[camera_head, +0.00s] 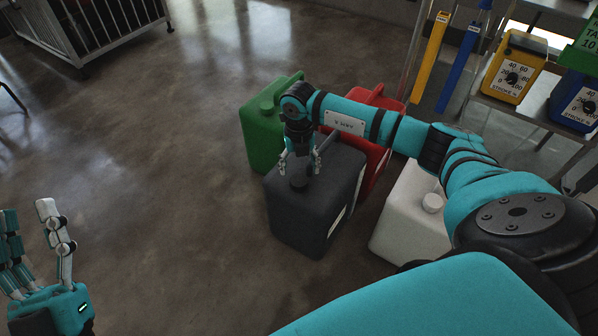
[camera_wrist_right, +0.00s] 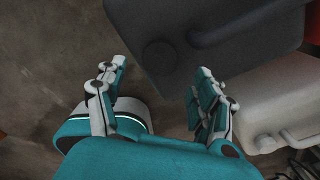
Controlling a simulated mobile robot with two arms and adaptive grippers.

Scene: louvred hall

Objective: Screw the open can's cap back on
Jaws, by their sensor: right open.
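Several jerrycans stand on the floor: a dark grey can (camera_head: 338,192), a green can (camera_head: 259,145), a red can (camera_head: 372,172) and a white can (camera_head: 402,215). My right gripper (camera_head: 300,163) is open, pointing down just above the dark grey can's round black cap or neck (camera_head: 299,184). In the right wrist view that round part (camera_wrist_right: 160,55) lies beyond the spread fingertips, apparently untouched. The white can bears a white cap (camera_head: 432,203). The red can's mouth is hidden by my right arm. I cannot tell which can is open; no loose cap shows. My left gripper (camera_head: 30,218) is open and empty.
A shelf (camera_head: 545,92) with yellow (camera_head: 512,68) and blue (camera_head: 577,103) dial boxes stands at the right, beside yellow and blue upright bars. A metal-railed cage (camera_head: 90,30) stands at the back left. The floor left of the cans is clear.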

